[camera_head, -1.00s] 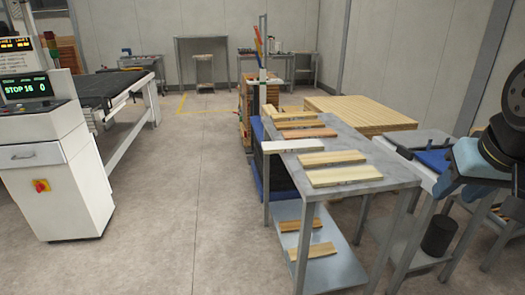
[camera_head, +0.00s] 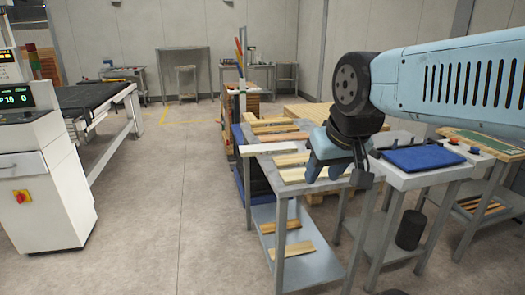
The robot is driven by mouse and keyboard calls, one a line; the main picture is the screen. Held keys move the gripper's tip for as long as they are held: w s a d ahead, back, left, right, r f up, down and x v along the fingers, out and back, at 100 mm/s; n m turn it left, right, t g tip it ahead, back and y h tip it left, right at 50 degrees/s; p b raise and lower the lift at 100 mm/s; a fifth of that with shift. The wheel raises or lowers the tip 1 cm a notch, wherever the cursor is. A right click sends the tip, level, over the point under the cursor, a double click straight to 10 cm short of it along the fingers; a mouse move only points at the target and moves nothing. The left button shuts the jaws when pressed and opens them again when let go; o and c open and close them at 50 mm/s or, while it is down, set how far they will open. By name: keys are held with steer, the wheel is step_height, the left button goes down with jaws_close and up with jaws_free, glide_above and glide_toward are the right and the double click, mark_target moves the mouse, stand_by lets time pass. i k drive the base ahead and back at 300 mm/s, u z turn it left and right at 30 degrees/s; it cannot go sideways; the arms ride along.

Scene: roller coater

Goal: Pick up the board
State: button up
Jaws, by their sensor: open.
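Several light wooden boards lie on a grey metal table (camera_head: 262,174). A pale, whitish board (camera_head: 268,147) sticks out over the table's left edge. Two yellowish boards, one of them the nearer board (camera_head: 292,175), lie toward the front, partly hidden by my gripper. A reddish board (camera_head: 283,137) and further yellowish boards, such as the rear board (camera_head: 270,122), lie toward the back. My gripper (camera_head: 338,176) is over the right front part of the table, pointing down, open, with nothing seen in it. Its height above the boards is hard to judge.
Two boards (camera_head: 292,250) lie on the table's lower shelf. A second table with a blue pad (camera_head: 420,159) stands to the right, a black bin (camera_head: 410,231) below. A white machine cabinet (camera_head: 40,175) stands left. The floor (camera_head: 165,210) between is clear.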

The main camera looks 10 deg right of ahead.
mark_target(257, 150)
steer(key=u, duration=0.1)
steer(key=i, duration=1)
steer(key=z, duration=0.1)
